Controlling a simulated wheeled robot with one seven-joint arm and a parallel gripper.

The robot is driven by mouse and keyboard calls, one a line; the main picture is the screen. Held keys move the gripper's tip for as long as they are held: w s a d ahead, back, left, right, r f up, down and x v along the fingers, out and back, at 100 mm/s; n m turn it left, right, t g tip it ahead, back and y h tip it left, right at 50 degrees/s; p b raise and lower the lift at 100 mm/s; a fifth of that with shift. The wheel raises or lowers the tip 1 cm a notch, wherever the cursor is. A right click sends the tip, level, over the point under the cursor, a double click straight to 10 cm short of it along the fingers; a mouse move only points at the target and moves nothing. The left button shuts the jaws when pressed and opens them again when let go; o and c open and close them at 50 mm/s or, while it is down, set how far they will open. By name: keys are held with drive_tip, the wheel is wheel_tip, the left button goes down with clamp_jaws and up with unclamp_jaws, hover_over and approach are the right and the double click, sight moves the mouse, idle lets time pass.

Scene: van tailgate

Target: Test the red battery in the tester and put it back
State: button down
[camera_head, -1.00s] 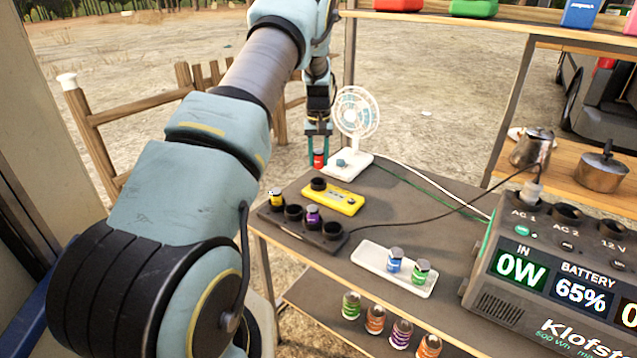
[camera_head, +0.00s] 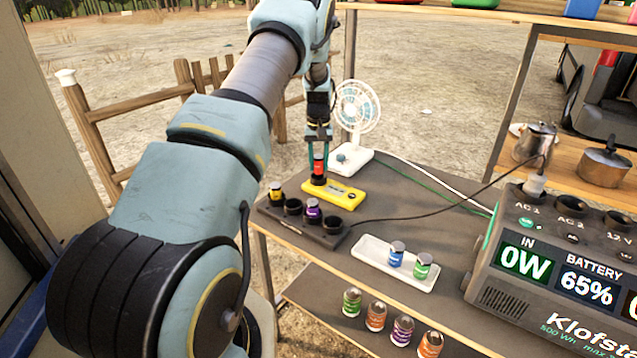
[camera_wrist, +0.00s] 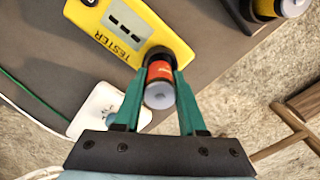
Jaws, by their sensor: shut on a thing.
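The yellow tester (camera_head: 341,195) lies on the dark table, with a round black socket at its left end. My gripper (camera_head: 319,167) is shut on the red battery (camera_head: 319,166), which is upright at that socket. In the wrist view the red battery (camera_wrist: 160,84) is between the green fingers, its lower end at the black socket (camera_wrist: 172,55) of the tester (camera_wrist: 110,25). I cannot tell whether it is fully seated. The dark battery holder (camera_head: 268,210) in front holds a yellow battery (camera_head: 276,193) and a purple battery (camera_head: 313,209); two of its cups look empty.
A white fan (camera_head: 352,158) stands behind the tester. A white tray (camera_head: 372,255) holds a blue and a green battery. The power station (camera_head: 560,270) is at the right, its black cable crossing the table. Several batteries stand on the lower shelf.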

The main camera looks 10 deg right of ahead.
drive_tip(key=shift+f, duration=0.4)
drive_tip(key=shift+f+b, duration=0.55)
drive_tip(key=shift+f, duration=0.15)
drive_tip(key=shift+f, duration=0.15)
